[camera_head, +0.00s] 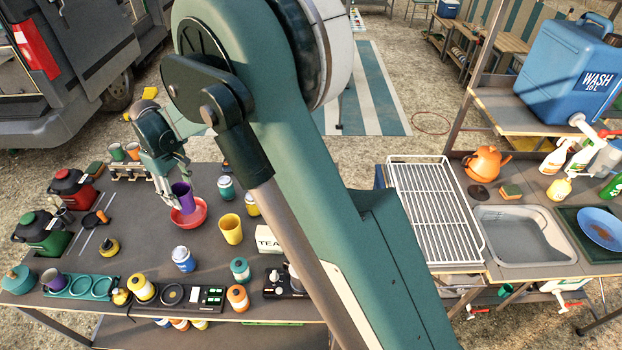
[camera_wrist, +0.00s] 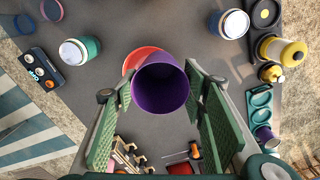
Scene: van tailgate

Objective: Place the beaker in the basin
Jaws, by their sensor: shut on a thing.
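A purple beaker (camera_head: 183,198) is held in my gripper (camera_head: 176,186) at the left of the dark table. In the wrist view the beaker (camera_wrist: 161,88) shows its open mouth between the two green finger pads. A red bowl (camera_head: 201,222) is right behind or under the beaker; I cannot tell whether they touch. The grey sink basin (camera_head: 522,238) is set in the counter at the far right, well away from my gripper, and looks empty. Another purple cup (camera_head: 54,281) stands in the teal holder at the table's left end.
A yellow cup (camera_head: 230,229), several jars and a TEA box (camera_head: 270,240) stand near the beaker. A white wire rack (camera_head: 435,212) lies left of the sink. A sponge (camera_head: 511,191), an orange kettle (camera_head: 487,164) and a blue plate (camera_head: 602,228) surround the sink.

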